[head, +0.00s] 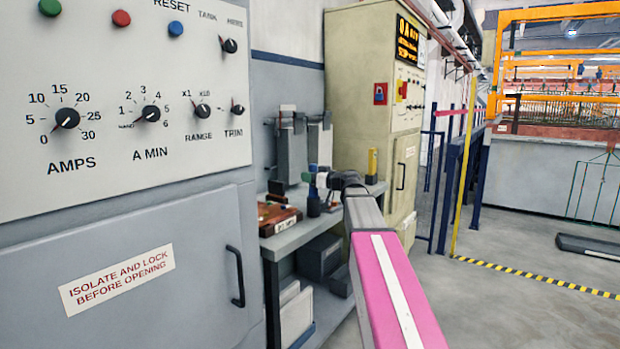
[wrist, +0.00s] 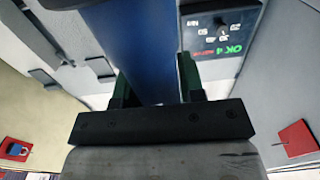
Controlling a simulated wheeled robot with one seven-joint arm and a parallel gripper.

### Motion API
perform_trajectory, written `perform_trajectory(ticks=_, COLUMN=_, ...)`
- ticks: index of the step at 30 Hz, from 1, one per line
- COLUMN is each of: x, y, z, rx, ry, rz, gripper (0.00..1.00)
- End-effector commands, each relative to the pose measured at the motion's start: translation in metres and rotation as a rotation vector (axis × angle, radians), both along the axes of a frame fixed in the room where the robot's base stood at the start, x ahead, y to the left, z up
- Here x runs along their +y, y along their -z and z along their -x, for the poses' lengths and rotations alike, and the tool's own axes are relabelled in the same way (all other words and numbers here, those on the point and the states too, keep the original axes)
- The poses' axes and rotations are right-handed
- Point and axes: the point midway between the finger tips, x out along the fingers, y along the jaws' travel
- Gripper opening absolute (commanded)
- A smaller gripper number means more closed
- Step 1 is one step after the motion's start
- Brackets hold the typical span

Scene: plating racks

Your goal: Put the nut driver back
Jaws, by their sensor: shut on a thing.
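My gripper (head: 312,181) is far out over a small bench beside the grey cabinet. In the wrist view its green-edged fingers (wrist: 152,78) are shut on a thick blue handle, which I take for the nut driver (wrist: 135,45). The handle runs up between the fingers and out past them. In the head view a bit of blue shows at the gripper, small and partly hidden by my arm. A small dark block (head: 313,207) stands on the bench below the gripper; I cannot tell whether the tool touches it.
A reddish-brown tray (head: 279,219) lies on the bench (head: 285,242), left of the gripper. A cream cabinet (head: 372,80) stands behind it. A dark panel with a knob and green "OK" text (wrist: 222,35) shows in the wrist view.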

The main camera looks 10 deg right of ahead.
Motion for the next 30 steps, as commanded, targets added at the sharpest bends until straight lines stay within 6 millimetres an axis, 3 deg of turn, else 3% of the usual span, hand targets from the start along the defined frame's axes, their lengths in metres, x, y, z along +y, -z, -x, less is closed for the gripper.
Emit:
perform_trajectory(ticks=7, x=0.000, y=0.002, z=0.000, rx=0.000, ry=0.000, rz=-0.001, gripper=0.08)
perform_trajectory(ticks=8, x=0.000, y=0.002, z=0.000, rx=0.000, ry=0.000, rz=0.000, gripper=0.43)
perform_trajectory(ticks=9, x=0.000, y=0.002, z=0.000, rx=0.000, ry=0.000, rz=0.000, gripper=0.56)
perform_trajectory(ticks=10, x=0.000, y=0.002, z=0.000, rx=0.000, ry=0.000, rz=0.000, gripper=0.62)
perform_trajectory(ticks=21, x=-0.001, y=-0.001, z=0.001, rx=0.000, ry=0.001, rz=0.000, gripper=0.62)
perform_trajectory(ticks=30, x=-0.036, y=0.000, z=0.039, rx=0.000, ry=0.002, rz=0.000, gripper=0.62)
